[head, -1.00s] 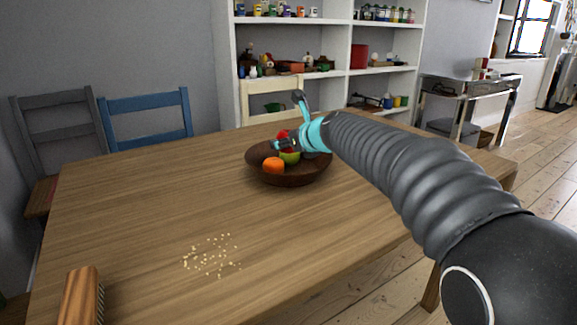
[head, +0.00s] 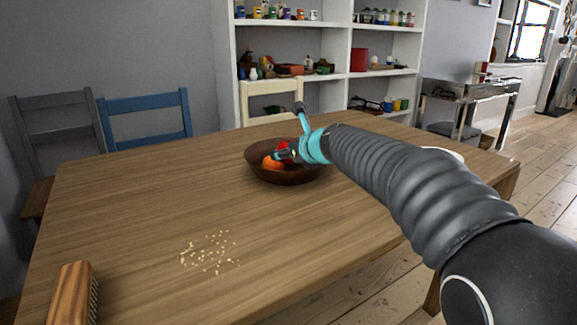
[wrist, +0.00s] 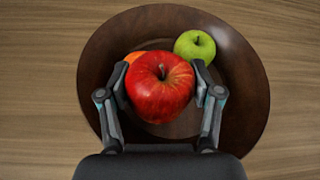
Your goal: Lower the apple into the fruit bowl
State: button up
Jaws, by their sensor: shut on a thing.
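The red apple (wrist: 160,90) is between the two fingers of my gripper (wrist: 160,84) in the wrist view, and the gripper is shut on it. The dark brown fruit bowl (wrist: 245,110) is behind the apple in that view. The apple shows as a small red patch (head: 282,146) in the head view, at the bowl (head: 290,176), partly hidden by my gripper (head: 283,154). Whether the apple touches the bowl's floor cannot be told. A green apple (wrist: 194,46) and an orange fruit (wrist: 133,57), mostly hidden by the red apple, lie in the bowl.
The bowl stands on a wooden table (head: 150,210). Small pale crumbs (head: 210,252) lie near the front, and a wooden brush (head: 74,293) is at the front left corner. A white plate-like thing (head: 442,153) shows partly behind my arm. Chairs and shelves stand beyond.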

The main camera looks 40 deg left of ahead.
jog(key=shift+f+b, duration=0.7)
jog(key=shift+f, duration=0.1)
dwell(1.0)
jog(key=o, duration=1.3)
